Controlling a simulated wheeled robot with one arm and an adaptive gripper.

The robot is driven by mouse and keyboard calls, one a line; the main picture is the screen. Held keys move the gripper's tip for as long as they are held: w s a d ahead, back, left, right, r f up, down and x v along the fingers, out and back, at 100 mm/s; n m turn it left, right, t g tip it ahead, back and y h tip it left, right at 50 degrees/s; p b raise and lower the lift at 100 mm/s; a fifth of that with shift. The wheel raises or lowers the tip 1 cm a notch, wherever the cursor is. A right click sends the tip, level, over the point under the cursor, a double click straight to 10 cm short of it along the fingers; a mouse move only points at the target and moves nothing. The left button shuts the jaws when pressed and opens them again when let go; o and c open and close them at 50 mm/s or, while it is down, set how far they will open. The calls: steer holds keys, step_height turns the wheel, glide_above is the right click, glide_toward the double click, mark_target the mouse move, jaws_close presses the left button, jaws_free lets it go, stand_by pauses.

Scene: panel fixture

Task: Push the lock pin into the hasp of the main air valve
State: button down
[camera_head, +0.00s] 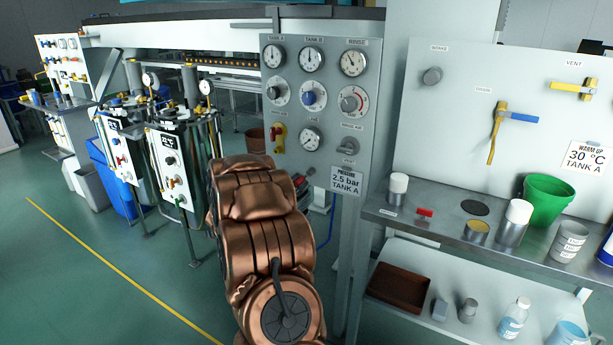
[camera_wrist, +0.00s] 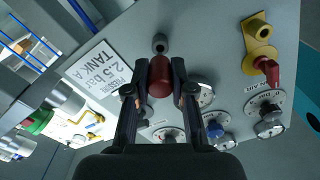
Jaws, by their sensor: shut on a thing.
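The main air valve (camera_head: 277,137) is yellow with a red handle, at the left side of the grey gauge panel. In the wrist view the valve (camera_wrist: 262,47) is at the upper right, apart from my gripper. My gripper (camera_wrist: 160,82) is shut on a red cylinder (camera_wrist: 160,72), held between its two black fingers. Whether this is the lock pin I cannot tell for sure. A dark grey round fitting (camera_wrist: 160,43) shows just beyond the cylinder; whether they touch is unclear. In the head view my copper arm hides most of the gripper. A hasp opening is not clearly visible.
The gauge panel (camera_head: 370,60) carries several gauges and knobs around my gripper. A pressure sign (camera_head: 346,181) is at its lower right. The shelf (camera_head: 450,231) at right holds a small red piece (camera_head: 425,213), cans and a green bucket (camera_head: 548,201). Open floor lies left.

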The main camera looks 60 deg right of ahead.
mark_target(296, 184)
steer(key=shift+s+a, duration=0.1)
steer(key=shift+a, duration=2.25)
steer(key=c, duration=1.6)
jaws_free()
jaws_close()
